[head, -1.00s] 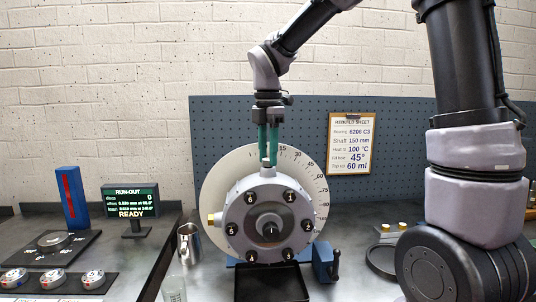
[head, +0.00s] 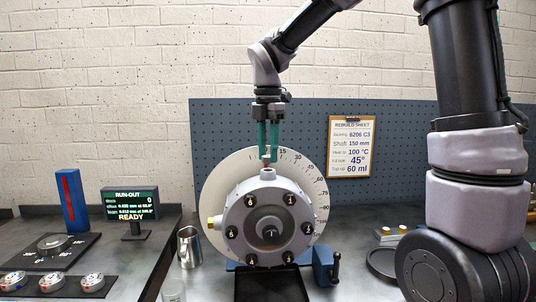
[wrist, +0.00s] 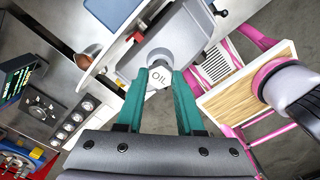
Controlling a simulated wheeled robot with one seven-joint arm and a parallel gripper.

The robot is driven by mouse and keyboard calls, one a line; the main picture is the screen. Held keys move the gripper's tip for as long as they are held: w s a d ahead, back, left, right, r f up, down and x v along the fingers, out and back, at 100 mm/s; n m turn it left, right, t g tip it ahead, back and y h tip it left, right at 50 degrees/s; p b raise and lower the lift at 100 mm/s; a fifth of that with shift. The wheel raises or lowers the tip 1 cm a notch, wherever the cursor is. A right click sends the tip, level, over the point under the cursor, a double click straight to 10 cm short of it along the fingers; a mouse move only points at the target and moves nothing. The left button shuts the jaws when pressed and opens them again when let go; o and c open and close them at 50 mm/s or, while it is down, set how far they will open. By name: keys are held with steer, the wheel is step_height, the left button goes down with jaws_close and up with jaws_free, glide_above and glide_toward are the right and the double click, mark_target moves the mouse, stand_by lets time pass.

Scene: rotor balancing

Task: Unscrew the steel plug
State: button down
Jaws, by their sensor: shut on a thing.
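My gripper (head: 269,158) points straight down over the top of the grey round housing (head: 240,205). Its two green fingers are shut on the steel plug (head: 267,160), which is small and mostly covered by the fingertips in the head view. A short reddish bit shows under the fingertips, just above the boss (head: 267,173) on the housing's top. I cannot tell whether the plug still touches the boss. In the wrist view a grey round face marked OIL (wrist: 158,77) sits between the fingertips.
A pale graduated disc (head: 213,187) stands behind the housing. A black tray (head: 270,284) lies in front, with a blue clamp (head: 322,262) to its right. The run-out display (head: 130,205) reads READY.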

steer(key=shift+r, duration=2.75)
